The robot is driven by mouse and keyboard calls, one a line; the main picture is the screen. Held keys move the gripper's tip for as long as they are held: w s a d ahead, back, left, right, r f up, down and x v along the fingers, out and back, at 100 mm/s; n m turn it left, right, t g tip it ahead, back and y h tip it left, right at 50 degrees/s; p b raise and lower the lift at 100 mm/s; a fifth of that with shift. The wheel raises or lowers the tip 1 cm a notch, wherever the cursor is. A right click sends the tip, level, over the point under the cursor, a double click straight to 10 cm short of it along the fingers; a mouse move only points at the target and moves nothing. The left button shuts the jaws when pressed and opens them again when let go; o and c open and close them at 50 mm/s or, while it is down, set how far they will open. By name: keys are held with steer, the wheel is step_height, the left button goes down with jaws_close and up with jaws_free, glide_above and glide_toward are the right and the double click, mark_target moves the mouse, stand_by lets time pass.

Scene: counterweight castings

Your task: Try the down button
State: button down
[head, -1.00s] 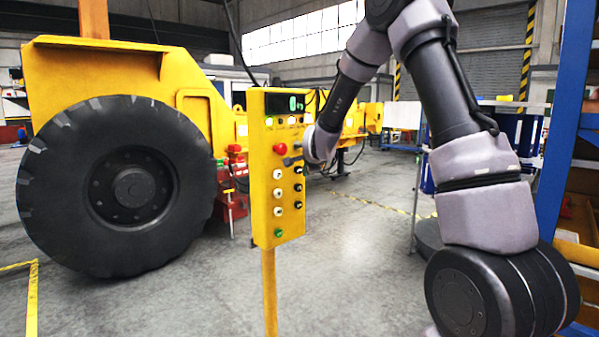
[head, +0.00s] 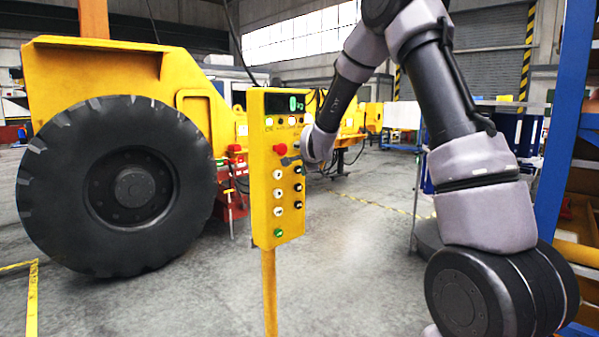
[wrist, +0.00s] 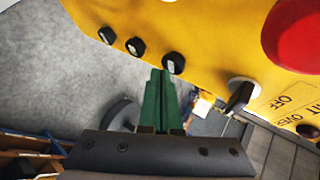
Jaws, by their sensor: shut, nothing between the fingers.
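The yellow control box (head: 262,205) stands on a yellow post. It has a red mushroom button (head: 280,149), a column of white buttons (head: 278,174), a column of black buttons (head: 298,187) and a green button (head: 278,233). Which one is the down button cannot be read. My gripper (head: 289,160) is at the panel's front, just above the top black button. In the wrist view, the green fingers of my gripper (wrist: 160,72) are shut and empty, their tips beside the nearest black button (wrist: 172,63). Whether they touch it cannot be told.
A black selector switch (wrist: 239,97) sits close to the fingers, near "OFF" lettering. A lit display (head: 293,104) tops the box. A large black tyre (head: 120,185) on a yellow machine stands at left. A blue post (head: 562,120) stands at right. The floor around the post is clear.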

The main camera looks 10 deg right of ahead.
steer(key=shift+w+a, duration=0.3)
steer(key=shift+w, duration=0.1)
stand_by(2.6)
steer(key=shift+s+d, duration=0.1)
stand_by(1.3)
steer(key=shift+s+d, duration=0.4)
steer(key=shift+s, duration=0.2)
steer(key=shift+s+d, duration=0.75)
steer(key=shift+s, duration=0.3)
steer(key=shift+s+d, duration=0.75)
steer(key=shift+s, duration=0.25)
stand_by(0.9)
